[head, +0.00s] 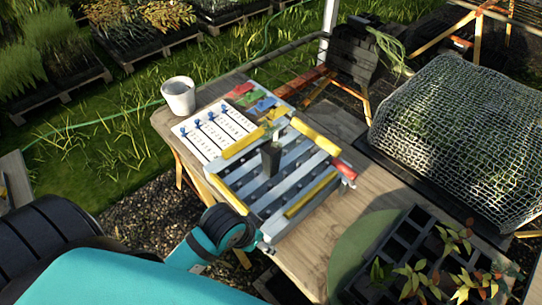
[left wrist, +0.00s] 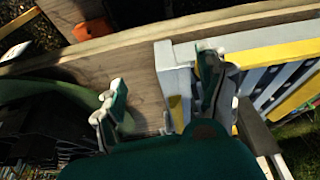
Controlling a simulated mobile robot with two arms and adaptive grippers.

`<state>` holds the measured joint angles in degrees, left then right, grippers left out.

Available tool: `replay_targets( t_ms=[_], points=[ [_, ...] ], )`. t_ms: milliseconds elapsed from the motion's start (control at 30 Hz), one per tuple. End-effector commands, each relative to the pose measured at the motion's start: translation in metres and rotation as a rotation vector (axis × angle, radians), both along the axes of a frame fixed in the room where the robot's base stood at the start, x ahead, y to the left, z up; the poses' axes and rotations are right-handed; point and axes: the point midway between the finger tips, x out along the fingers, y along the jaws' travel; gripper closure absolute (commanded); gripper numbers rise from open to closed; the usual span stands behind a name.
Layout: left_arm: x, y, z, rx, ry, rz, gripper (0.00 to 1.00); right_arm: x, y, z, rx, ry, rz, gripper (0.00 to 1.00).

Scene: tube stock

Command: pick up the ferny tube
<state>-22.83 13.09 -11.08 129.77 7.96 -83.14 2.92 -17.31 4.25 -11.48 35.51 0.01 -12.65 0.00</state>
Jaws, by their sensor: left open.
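My left arm comes in from the lower left in the head view, and its gripper (head: 262,246) is at the near corner of the slatted rack (head: 240,146). Leafy seedlings (head: 445,270) stand in the black tray at lower right. I cannot tell which is the ferny tube. My right gripper is out of view.
The black celled tray (head: 392,243) lies on a green mat (head: 352,250) on the wooden table (head: 303,262). A white cup (head: 179,97), a label board (head: 203,140) and coloured tags (head: 262,104) lie beyond. A netted frame (head: 455,130) stands at right.

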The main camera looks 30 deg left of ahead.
Motion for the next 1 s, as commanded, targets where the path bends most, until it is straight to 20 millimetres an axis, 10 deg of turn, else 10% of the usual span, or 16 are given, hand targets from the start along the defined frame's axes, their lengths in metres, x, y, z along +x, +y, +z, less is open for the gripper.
replay_targets(
  t_ms=[367, 600, 800, 1000],
  points=[
    [0.094, -0.008, 0.062, -0.044, -0.096, -0.171, 0.25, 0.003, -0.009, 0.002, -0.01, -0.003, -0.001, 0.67],
    [0.154, 0.038, 0.143, 0.003, -0.079, -0.202, 0.25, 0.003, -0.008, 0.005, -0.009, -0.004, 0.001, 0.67],
    [0.173, 0.087, 0.204, 0.024, -0.043, -0.116, 0.25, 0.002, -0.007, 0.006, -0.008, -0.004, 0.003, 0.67],
    [0.176, 0.107, 0.225, 0.018, -0.024, -0.064, 0.25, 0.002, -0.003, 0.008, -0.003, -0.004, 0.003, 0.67]
  ],
)
